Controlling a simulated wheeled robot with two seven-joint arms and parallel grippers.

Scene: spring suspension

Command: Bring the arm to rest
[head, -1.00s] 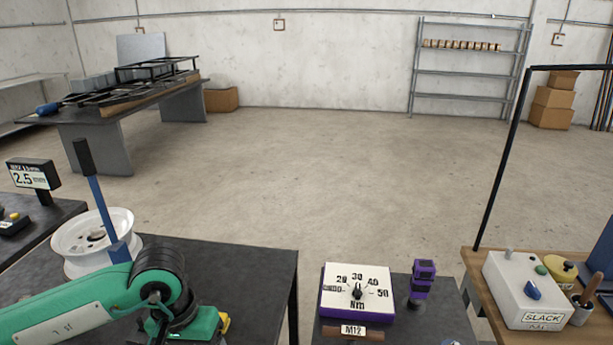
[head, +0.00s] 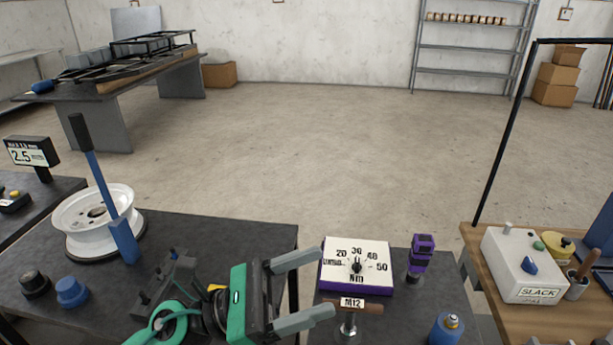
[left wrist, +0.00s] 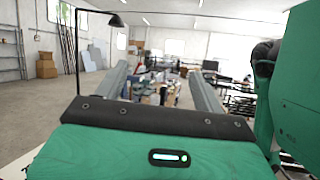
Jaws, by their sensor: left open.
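My left gripper (head: 300,288) is at the bottom middle of the head view, over the gap between the dark left table (head: 215,240) and the dial table. Its two grey fingers are spread apart and point to the right, with nothing between them. In the left wrist view the two fingers (left wrist: 158,82) also stand apart, with the open workshop beyond. My green left arm (head: 170,315) shows low in the head view. My right gripper is not in view.
A torque dial box (head: 356,267), an M12 T-handled tool (head: 350,315), a purple-black tool (head: 420,255) and a blue cylinder (head: 445,328) stand close to the right. A white wheel (head: 90,225) and blue lever (head: 100,180) stand left. A SLACK box (head: 525,265) is far right. The floor beyond is clear.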

